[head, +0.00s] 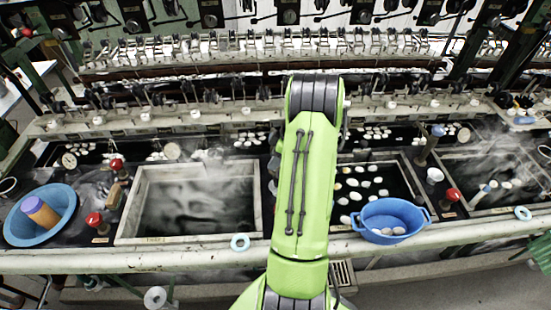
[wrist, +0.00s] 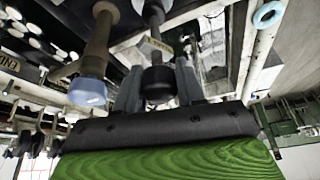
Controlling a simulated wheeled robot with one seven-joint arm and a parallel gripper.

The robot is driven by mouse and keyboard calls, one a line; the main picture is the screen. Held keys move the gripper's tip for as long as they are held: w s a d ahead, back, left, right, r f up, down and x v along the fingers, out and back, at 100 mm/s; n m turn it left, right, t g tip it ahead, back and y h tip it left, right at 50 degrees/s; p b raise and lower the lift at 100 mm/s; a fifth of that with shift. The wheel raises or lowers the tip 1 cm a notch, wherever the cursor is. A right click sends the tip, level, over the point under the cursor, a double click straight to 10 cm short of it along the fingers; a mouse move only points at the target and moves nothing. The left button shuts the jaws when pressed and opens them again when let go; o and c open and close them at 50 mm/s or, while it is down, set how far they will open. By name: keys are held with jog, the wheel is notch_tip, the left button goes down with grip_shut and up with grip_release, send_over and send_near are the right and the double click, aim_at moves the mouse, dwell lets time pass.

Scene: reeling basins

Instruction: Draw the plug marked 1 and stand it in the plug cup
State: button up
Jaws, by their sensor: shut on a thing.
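My gripper (wrist: 158,68) shows in the wrist view with its two grey fingers closed on a black, round, knob-like thing (wrist: 158,88). It looks like a plug's top, but I can read no number 1 on it. A small tag with unclear lettering (wrist: 157,44) is just beyond it. In the head view my green arm hides the gripper and what it holds.
A brown post with a pale blue end (wrist: 92,88) stands close beside my gripper in the wrist view. A blue tub (head: 388,235) sits on the front edge at right. A blue bowl (head: 66,196) holds an orange cylinder at left. Red knobs (head: 94,219) stand near the basins (head: 128,212).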

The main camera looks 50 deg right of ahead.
dwell(0.3)
jog(key=shift+f+b, duration=0.8)
jog(key=shift+b, duration=0.05)
jog(key=shift+f+b, duration=0.7)
jog(key=shift+b, duration=0.05)
jog(key=shift+f+b, duration=0.65)
dwell(0.4)
jog(key=o, duration=1)
jog(key=p+v, duration=0.2)
jog(key=v, duration=1.3)
jog(key=shift+s+r, duration=0.15)
jog(key=shift+r, duration=0.2)
